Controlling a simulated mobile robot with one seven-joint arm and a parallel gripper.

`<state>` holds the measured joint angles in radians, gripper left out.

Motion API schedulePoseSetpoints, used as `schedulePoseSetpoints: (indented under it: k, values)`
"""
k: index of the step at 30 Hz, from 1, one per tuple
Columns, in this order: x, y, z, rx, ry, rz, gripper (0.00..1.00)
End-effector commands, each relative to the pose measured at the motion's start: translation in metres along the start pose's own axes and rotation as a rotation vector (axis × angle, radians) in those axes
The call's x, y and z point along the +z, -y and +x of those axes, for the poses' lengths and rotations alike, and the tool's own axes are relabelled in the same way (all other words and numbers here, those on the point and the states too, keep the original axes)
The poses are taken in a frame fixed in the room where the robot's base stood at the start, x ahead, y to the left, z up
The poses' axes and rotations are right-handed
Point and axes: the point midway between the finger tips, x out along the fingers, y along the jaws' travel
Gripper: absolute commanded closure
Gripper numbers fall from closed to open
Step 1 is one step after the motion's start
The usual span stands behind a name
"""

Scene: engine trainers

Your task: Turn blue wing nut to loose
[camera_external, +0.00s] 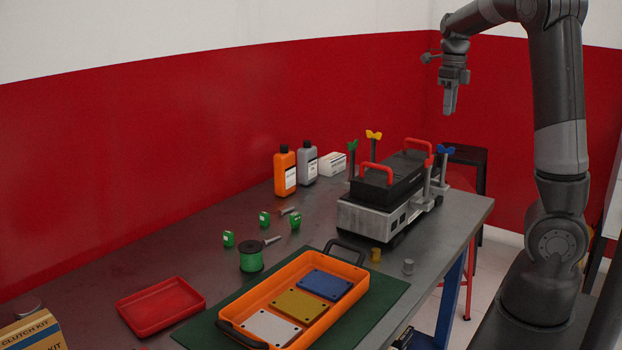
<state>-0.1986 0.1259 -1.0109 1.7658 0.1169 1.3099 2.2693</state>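The blue wing nut (445,150) sits on top of an upright post at the right end of the engine trainer (372,219). A yellow wing nut (374,135), a green wing nut (352,145) and a red one (429,162) top other posts on the same trainer. My gripper (449,112) hangs pointing down, above and apart from the blue wing nut, with nothing visible in it. Its fingers are too small and side-on to show whether they are open or shut. How far the blue wing nut is turned cannot be told.
The trainer's black cover has two red handles (376,173). An orange tray (230,319) with coloured plates lies on a green mat (387,313). A red tray (160,306), a green spool (251,257) and bottles (285,170) stand on the table. The air around my gripper is clear.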

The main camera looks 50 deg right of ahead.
Motion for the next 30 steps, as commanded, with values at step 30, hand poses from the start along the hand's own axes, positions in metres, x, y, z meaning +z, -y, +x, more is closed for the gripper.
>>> schedulePoseSetpoints:
  k: [30]
  values:
    - [-0.001,0.003,0.107,-0.005,-0.004,0.034,0.73]
